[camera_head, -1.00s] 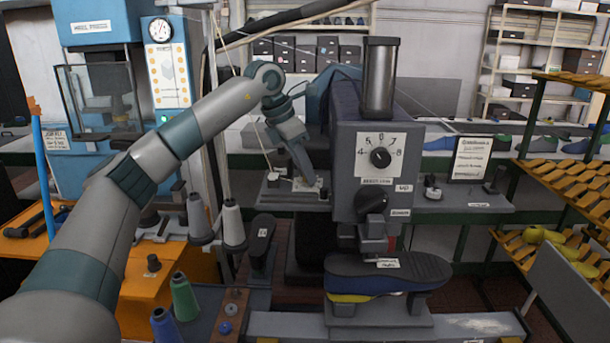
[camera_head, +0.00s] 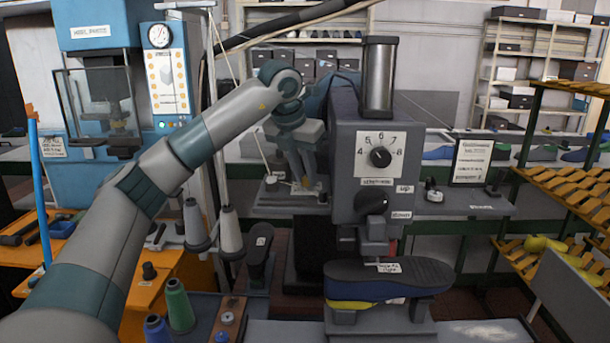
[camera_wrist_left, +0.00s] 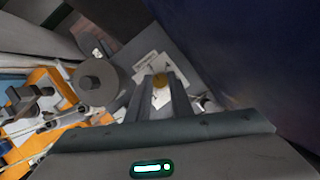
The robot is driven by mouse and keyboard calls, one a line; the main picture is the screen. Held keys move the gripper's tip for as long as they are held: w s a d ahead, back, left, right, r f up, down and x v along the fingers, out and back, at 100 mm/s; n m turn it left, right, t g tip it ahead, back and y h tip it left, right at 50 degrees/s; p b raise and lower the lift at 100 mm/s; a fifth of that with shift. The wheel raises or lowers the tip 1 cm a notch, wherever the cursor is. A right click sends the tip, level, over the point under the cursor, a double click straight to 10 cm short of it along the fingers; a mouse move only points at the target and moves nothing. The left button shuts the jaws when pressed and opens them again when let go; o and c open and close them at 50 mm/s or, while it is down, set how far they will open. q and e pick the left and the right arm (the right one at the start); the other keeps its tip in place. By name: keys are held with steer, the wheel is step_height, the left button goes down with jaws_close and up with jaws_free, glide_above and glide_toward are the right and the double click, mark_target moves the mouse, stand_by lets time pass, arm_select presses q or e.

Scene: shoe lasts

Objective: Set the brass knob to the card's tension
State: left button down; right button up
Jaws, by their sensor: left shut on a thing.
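The brass knob (camera_wrist_left: 160,81) shows in the left wrist view as a small gold-brown piece between the fingertips of my left gripper (camera_wrist_left: 162,88). A white marked plate (camera_wrist_left: 149,64) lies around it; its marks are too small to read. In the head view my left gripper (camera_head: 305,186) points down onto the grey ledge (camera_head: 275,207) left of the big machine, shut on the knob. The fingers hide part of the knob. A framed white card (camera_head: 471,160) stands on the right ledge; its lines are too blurred to read. My right gripper is out of view.
The dark machine head (camera_head: 345,140) stands close right of my left gripper, with a black dial (camera_head: 380,157) on its front. A dark shoe sole (camera_head: 388,276) sits below it. Thread cones (camera_head: 231,234) stand under my left arm. Sloped wooden racks (camera_head: 575,172) fill the right.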

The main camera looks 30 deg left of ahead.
arm_select(q)
steer(key=c, duration=1.6)
jaws_free()
steer(key=shift+o, duration=0.2)
